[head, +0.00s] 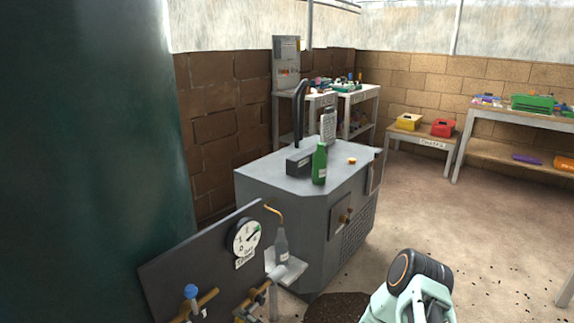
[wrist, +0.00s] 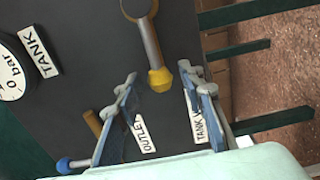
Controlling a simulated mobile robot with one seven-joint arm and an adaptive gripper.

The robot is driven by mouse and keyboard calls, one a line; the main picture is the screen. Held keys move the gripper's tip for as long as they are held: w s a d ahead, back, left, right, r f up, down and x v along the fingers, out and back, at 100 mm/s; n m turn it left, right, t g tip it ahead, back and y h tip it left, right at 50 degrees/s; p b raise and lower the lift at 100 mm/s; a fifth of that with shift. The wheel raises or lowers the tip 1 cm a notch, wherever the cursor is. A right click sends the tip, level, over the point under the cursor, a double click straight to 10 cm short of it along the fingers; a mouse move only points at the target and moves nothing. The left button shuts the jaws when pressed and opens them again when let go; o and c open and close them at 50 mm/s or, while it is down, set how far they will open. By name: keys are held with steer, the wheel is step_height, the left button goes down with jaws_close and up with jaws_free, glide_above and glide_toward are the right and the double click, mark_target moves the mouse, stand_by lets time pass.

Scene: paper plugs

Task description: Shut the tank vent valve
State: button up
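In the wrist view a grey lever with a yellow tip (wrist: 148,45) runs down from a round hub at the top edge of the dark panel. A label reading "TANK V", partly covered (wrist: 199,119), and an "OUTLET" label (wrist: 143,134) are near it. My gripper (wrist: 160,85) is open, its blue-padded fingers wide apart. The lever's yellow tip shows between the fingertips, with no contact visible. In the head view the panel (head: 175,268) carries brass valves at its lower edge (head: 255,302).
A tank gauge (head: 246,238) and a blue-knobbed valve (head: 191,291) are on the panel; a blue knob also shows in the wrist view (wrist: 66,165). A big green tank (head: 80,150) stands left. A grey cabinet (head: 290,205) with a green bottle (head: 319,163) stands behind. Floor on the right is open.

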steer(key=c, duration=0.6)
steer(key=shift+c, duration=0.2)
steer(key=shift+w+d+r+m+p, duration=0.1)
steer(key=shift+w+r+m+p, duration=0.05)
steer(key=shift+r+m+p, duration=1.15)
steer(key=shift+m, duration=0.3)
steer(key=shift+w+d+r+m+p, duration=0.25)
steer(key=shift+r+m, duration=0.2)
steer(key=shift+m, duration=0.3)
steer(key=shift+w+d+r+m+p, duration=0.15)
steer(key=shift+r+m+p, duration=0.25)
steer(key=shift+m, duration=0.35)
steer(key=shift+a, duration=0.1)
